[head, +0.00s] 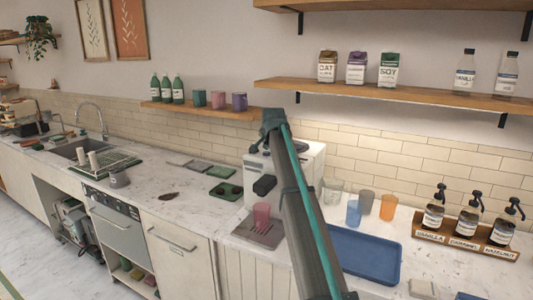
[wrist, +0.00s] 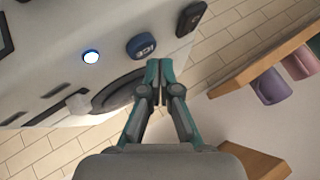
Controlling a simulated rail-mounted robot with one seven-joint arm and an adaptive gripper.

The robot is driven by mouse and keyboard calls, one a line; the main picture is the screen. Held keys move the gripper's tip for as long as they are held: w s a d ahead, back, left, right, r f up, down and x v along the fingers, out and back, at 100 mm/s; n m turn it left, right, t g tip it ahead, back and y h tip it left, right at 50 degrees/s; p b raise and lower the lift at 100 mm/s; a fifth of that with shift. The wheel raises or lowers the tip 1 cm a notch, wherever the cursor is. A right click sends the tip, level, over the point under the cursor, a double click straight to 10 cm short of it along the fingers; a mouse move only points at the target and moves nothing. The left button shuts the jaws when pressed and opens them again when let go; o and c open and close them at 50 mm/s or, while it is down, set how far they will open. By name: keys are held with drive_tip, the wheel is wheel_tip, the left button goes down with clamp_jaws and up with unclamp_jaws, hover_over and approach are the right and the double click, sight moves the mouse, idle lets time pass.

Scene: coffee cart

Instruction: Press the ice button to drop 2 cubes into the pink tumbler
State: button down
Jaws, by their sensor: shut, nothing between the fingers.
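The white ice machine (head: 312,160) stands on the counter, partly hidden behind my arm in the head view. The pink tumbler (head: 261,215) stands upright on the grey drip tray (head: 268,236) in front of it. I cannot see whether ice is inside. In the wrist view, the dark round button marked ICE (wrist: 142,46) is on the machine's white front (wrist: 60,30). My gripper (wrist: 160,82) is shut and empty, its tips close to the button's lower right; contact cannot be told. The tumbler is not in the wrist view.
Clear, grey, blue and orange cups (head: 388,207) and a blue tray (head: 365,252) are right of my arm. A shelf with cups (head: 219,99) is above.

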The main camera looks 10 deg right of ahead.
sight(267, 153)
drive_tip(key=shift+r, duration=0.2)
drive_tip(key=shift+r+p, duration=1)
drive_tip(key=shift+r, duration=1.4)
drive_tip(key=shift+d, duration=0.1)
idle(0.3)
